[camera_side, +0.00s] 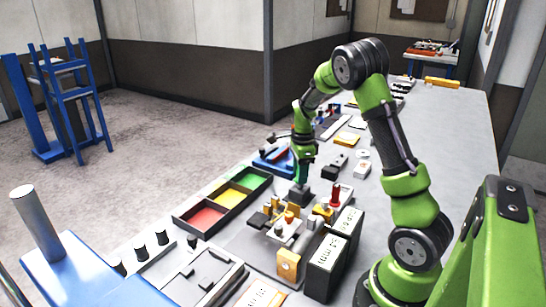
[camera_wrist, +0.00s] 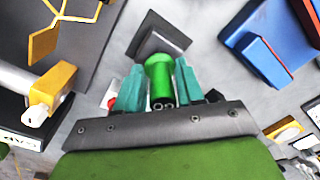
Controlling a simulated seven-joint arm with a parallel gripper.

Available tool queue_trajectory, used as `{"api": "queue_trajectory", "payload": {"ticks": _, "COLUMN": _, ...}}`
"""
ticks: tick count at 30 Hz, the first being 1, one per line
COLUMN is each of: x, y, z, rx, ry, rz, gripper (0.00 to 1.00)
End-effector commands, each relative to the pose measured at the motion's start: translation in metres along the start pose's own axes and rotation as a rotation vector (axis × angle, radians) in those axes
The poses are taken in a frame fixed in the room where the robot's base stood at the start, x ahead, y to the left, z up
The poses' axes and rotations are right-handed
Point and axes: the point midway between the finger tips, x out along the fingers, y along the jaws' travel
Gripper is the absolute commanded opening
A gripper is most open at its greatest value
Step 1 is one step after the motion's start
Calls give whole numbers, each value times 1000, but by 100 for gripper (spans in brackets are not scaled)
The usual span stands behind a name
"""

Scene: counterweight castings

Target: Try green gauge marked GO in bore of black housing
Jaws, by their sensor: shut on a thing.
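My gripper (camera_wrist: 160,80) is shut on the green gauge (camera_wrist: 161,78), which stands between its two teal fingers. In the side view my gripper (camera_side: 302,178) points down right over the black housing (camera_side: 301,197), a dark block on the bench. The housing also shows in the wrist view (camera_wrist: 152,32), just beyond the green gauge. The bore is hidden, and I cannot tell whether the gauge's lower end is inside it or just above it. The GO marking cannot be read here.
A red-handled gauge (camera_side: 335,194) stands right of the housing. A tray with red, yellow and green compartments (camera_side: 222,216) lies to the left. Yellow and grey parts (camera_side: 285,228) and tall dark lettered blocks (camera_side: 325,268) crowd the front. A blue fixture (camera_side: 272,160) sits behind.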

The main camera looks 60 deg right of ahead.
Motion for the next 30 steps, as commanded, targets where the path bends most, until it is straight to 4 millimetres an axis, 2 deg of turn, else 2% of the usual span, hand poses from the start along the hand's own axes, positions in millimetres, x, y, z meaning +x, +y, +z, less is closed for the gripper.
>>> {"api": "queue_trajectory", "payload": {"ticks": 25, "x": -10, "y": 0, "z": -1, "rx": 0, "ry": 2, "rz": 0, "gripper": 11}}
{"api": "queue_trajectory", "payload": {"ticks": 30, "x": -20, "y": -1, "z": 0, "rx": -1, "ry": 1, "rz": -3, "gripper": 11}}
